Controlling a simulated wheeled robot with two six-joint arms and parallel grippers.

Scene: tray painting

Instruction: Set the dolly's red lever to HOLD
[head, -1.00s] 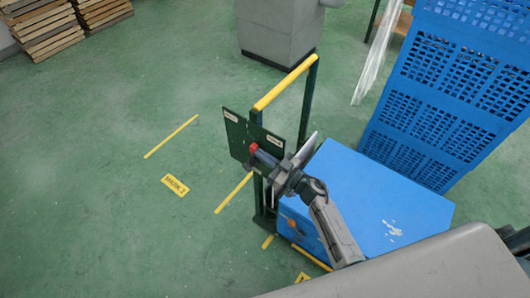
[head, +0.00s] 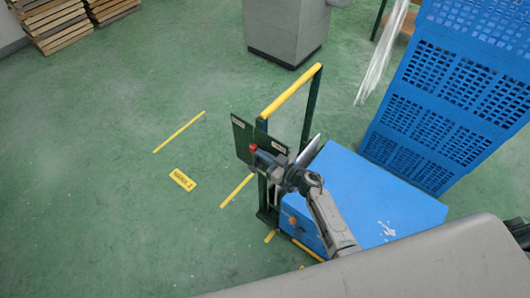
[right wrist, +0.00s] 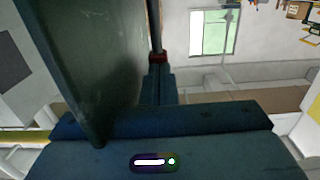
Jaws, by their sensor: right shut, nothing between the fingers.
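The dolly's lever shows as a red knob (head: 253,147) in front of a dark green plate (head: 241,143) on the dolly's upright frame. The plate has a small pale label at its left and one at its right; I cannot read them. My right gripper (head: 265,158) is shut and empty, close behind the knob on its right side. In the right wrist view the red knob (right wrist: 158,57) shows at the tips of the closed fingers, beside the dark plate (right wrist: 85,60). I cannot tell whether they touch. My left gripper is not in view.
The dolly has a yellow top handle (head: 291,90) and carries a blue box (head: 365,195). Tall blue crates (head: 430,110) stand to the right. A grey cabinet (head: 287,30) stands behind.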

